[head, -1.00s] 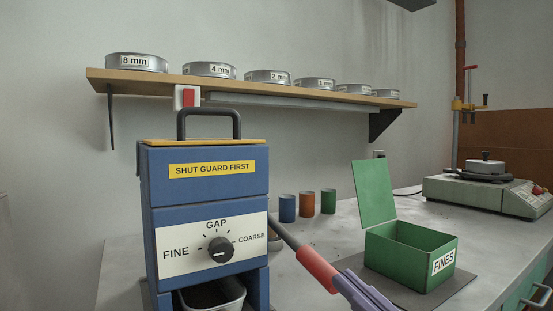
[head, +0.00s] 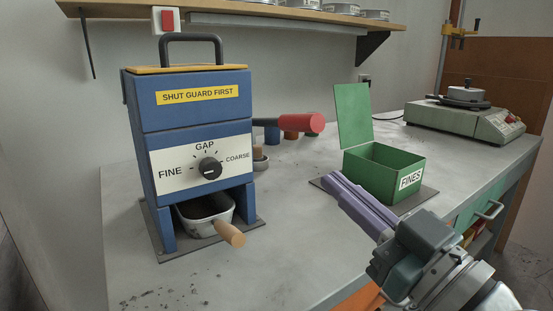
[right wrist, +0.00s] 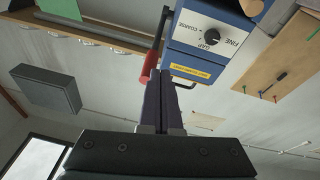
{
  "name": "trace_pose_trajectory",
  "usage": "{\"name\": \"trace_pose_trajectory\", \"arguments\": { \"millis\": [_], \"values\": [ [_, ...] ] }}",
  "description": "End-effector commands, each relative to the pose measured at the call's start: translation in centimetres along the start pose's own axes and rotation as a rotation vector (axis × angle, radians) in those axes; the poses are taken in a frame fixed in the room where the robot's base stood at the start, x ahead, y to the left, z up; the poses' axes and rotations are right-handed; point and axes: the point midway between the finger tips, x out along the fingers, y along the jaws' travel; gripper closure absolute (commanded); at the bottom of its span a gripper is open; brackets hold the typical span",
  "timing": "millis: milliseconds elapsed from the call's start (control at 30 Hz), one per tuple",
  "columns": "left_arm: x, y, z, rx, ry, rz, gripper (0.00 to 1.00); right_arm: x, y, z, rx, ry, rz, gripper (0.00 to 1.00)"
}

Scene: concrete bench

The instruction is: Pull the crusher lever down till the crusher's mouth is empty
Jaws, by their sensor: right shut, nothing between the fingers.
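The blue crusher (head: 190,115) stands on the left of the bench, with its yellow guard (head: 188,69) lying flat on top, so its mouth is hidden. The lever's red grip (head: 302,124) sticks out to the crusher's right, with its arm about level. The crusher (right wrist: 212,40) and the red grip (right wrist: 150,62) also show in the right wrist view. My right gripper (head: 335,178), with purple fingers, is shut and empty, below and right of the red grip in the head view. A gap shows between them there. My left gripper is not in view.
A metal pan (head: 207,213) with a wooden handle sits under the crusher. A green open box (head: 383,175) marked FINES stands on a dark mat at right, close behind my right gripper. Small coloured cylinders stand behind the lever. A balance (head: 465,118) is at far right.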

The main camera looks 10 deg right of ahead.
Motion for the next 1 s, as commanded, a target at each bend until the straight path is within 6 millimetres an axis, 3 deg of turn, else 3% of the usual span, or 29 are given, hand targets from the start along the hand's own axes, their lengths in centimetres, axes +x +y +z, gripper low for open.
{"name": "trace_pose_trajectory", "arguments": {
  "millis": [33, 200, 400, 1000],
  "values": [
    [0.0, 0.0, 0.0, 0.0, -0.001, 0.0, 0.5, -1.6, -0.1, 0.3, 0.001, -0.01, -0.002, 1.0],
    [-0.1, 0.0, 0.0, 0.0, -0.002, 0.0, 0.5, -5.3, -0.1, 0.0, 0.001, -0.005, -0.001, 1.0],
    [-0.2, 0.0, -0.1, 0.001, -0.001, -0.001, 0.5, -7.9, 0.0, -0.3, 0.0, 0.001, -0.001, 1.0],
    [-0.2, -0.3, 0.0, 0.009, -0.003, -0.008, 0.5, -8.6, 0.0, -0.5, 0.0, 0.005, 0.0, 1.0]
  ]
}}
